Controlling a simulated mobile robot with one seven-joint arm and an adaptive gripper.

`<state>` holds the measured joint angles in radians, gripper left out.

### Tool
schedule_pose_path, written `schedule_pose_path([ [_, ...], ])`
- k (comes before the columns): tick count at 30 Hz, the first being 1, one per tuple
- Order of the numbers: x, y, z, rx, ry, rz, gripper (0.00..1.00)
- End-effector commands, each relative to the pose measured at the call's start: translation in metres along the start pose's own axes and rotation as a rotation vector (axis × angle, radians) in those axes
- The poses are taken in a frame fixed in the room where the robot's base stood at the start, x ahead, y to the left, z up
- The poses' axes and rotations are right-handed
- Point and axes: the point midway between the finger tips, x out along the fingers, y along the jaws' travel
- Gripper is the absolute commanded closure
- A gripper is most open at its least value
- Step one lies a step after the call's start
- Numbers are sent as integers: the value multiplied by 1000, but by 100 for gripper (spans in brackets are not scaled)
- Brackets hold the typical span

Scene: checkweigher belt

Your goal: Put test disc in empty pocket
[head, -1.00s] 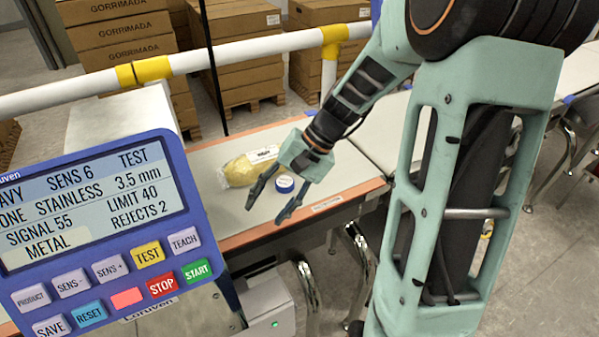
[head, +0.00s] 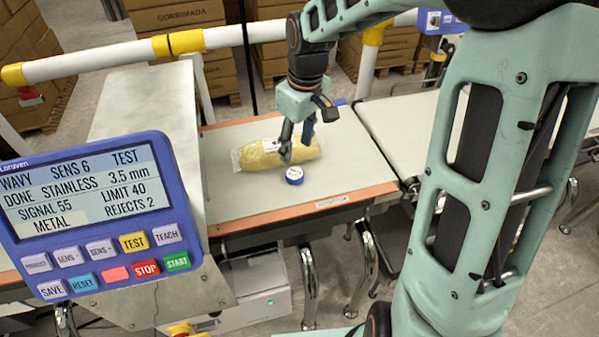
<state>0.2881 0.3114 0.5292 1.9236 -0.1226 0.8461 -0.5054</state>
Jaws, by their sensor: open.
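The test disc (head: 294,175), a small round piece with a blue side and a pale top, lies on the light belt surface (head: 345,180) near its front edge. My gripper (head: 297,150) points down just above and behind the disc in the picture. Its dark fingers are apart with nothing seen between them, and they overlap the view of the yellow bag. I cannot tell whether a finger touches the bag. I cannot make out an empty pocket in this view.
A clear bag with yellow contents (head: 260,156) lies behind the disc. A blue control panel (head: 95,215) reading METAL stands at the left, beside a grey housing (head: 140,130). A white and yellow rail (head: 220,38) runs behind the belt, with stacked cartons (head: 185,70) beyond.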

Motion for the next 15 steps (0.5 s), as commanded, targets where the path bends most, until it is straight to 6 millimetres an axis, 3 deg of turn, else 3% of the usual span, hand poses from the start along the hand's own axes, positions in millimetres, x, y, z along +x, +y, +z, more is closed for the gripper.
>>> schedule_pose_path([
  [4, 28, -1, 2, 1, -4, -6, 55],
  [15, 66, 0, 5, 5, -4, -7, 55],
])
